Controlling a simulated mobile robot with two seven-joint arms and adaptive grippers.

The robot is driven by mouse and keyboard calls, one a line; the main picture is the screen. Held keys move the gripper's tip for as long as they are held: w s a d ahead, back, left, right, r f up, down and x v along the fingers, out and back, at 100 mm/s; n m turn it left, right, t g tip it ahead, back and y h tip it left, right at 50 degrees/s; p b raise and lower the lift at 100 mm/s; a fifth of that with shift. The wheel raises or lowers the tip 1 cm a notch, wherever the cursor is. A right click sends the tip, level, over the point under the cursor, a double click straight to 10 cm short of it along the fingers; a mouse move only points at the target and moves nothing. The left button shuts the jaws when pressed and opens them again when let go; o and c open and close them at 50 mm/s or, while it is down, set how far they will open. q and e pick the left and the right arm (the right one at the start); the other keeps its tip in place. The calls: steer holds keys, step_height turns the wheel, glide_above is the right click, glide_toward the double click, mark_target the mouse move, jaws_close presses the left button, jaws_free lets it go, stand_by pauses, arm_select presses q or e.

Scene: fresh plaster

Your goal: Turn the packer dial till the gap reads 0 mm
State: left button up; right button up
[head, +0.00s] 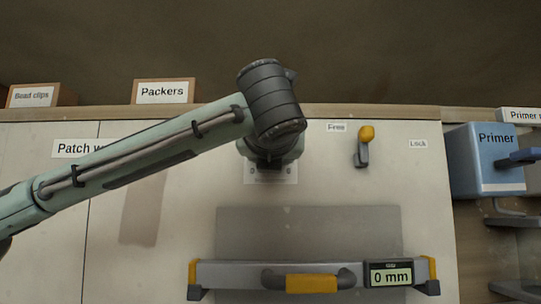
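A long grey level bar with a yellow grip (311,284) and yellow ends lies across the lower middle of the head view. Its display (390,276) reads 0 mm. My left arm comes in from the left and bends down over a pale plate with screws (256,174). The packer dial cannot be made out; my arm covers the middle of that plate. My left gripper is hidden behind my own arm. My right gripper is not in view.
A lever with a yellow knob (366,134) stands upright between the Free (337,127) and Lock (418,143) labels. A blue Primer box (472,165) is at the right. Packers (164,91) and Bead clips (33,95) boxes stand along the back. A grey panel (309,225) lies behind the bar.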

arm_select(q)
steer(key=shift+d+f, duration=0.1)
steer(key=shift+f, duration=0.05)
stand_by(0.3)
steer(key=o, duration=1.2)
steer(key=shift+s, duration=0.15)
steer(key=s, duration=1.2)
steer(key=shift+w, duration=0.1)
